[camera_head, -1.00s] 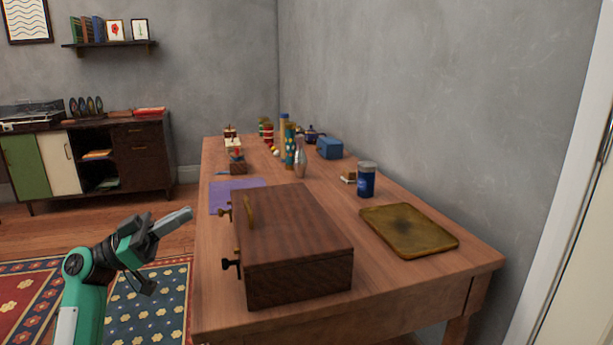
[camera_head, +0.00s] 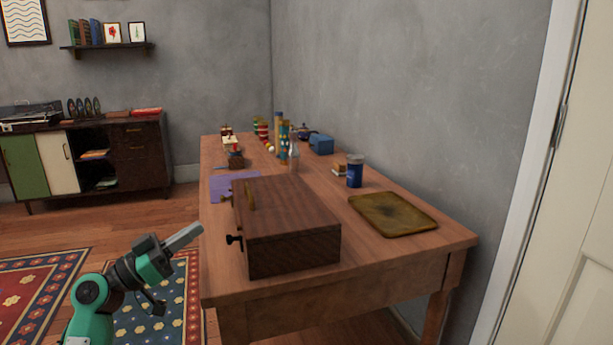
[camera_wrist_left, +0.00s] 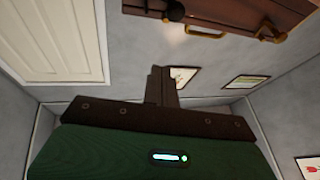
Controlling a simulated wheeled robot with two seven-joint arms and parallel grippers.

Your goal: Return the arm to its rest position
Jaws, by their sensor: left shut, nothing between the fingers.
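My left arm comes in at the lower left of the head view, green and black. Its gripper (camera_head: 184,238) is shut and empty, in the air beside the table's left edge and above the patterned rug. In the left wrist view the shut gripper (camera_wrist_left: 162,88) points towards a grey wall with picture frames. My right gripper is not in view.
The wooden table (camera_head: 390,262) holds a brass-coloured tray (camera_head: 393,214), a blue jar (camera_head: 355,172), a purple mat (camera_head: 222,190) and several small items at the far end. A cabinet (camera_head: 140,158) stands at the back left. The floor between the cabinet and table is clear.

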